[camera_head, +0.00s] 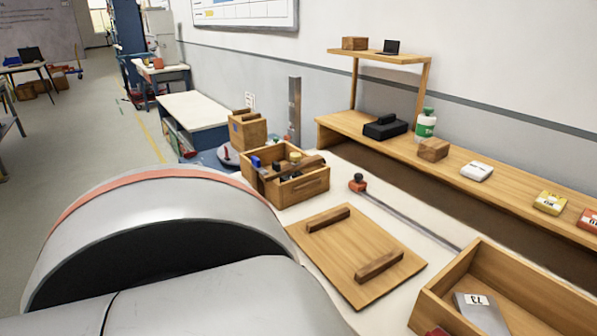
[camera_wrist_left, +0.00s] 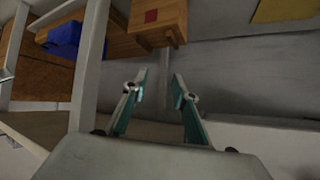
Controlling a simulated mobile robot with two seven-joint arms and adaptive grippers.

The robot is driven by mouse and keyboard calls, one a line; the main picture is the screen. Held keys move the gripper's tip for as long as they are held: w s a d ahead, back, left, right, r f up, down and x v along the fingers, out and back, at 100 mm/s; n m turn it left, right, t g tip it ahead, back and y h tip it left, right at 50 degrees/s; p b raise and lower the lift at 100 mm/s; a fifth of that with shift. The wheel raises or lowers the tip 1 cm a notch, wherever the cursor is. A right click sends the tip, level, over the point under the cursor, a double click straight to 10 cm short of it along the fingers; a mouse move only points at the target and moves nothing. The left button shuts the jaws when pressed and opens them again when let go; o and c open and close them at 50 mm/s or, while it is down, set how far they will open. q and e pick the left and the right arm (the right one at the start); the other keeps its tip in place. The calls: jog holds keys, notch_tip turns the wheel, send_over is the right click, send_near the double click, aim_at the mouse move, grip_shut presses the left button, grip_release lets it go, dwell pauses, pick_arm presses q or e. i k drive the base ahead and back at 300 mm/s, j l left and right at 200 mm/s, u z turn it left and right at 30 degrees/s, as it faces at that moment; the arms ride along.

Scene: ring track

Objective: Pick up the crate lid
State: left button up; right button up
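The crate lid (camera_head: 347,250) is a flat light-wood board with two darker bar handles. In the head view it lies flat on the pale worktop, left of an open wooden crate (camera_head: 512,285) at the lower right. My left gripper (camera_wrist_left: 160,84) shows only in the left wrist view; its two fingers are apart with nothing between them. I cannot make out the lid for sure in that view. A large grey link of my arm fills the lower left of the head view and hides the worktop there. My right gripper is not in view.
A wooden tool box (camera_head: 290,188) stands behind the lid. A rail with a red-and-black knob (camera_head: 358,183) runs along the lid's right side. A shelf (camera_head: 385,140) lines the wall. The wrist view shows a wooden block (camera_wrist_left: 157,22) beyond the fingers and a pale bar at left.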

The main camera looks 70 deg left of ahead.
aim_at(363, 261)
jog(key=l+u, duration=0.15)
jog(key=u, duration=1.65)
jog(key=i+j, duration=0.1)
jog(key=j, duration=0.4)
jog(key=i+j, duration=0.1)
jog(key=j, duration=0.45)
jog(key=i+j+z, duration=0.1)
jog(key=j, duration=0.4)
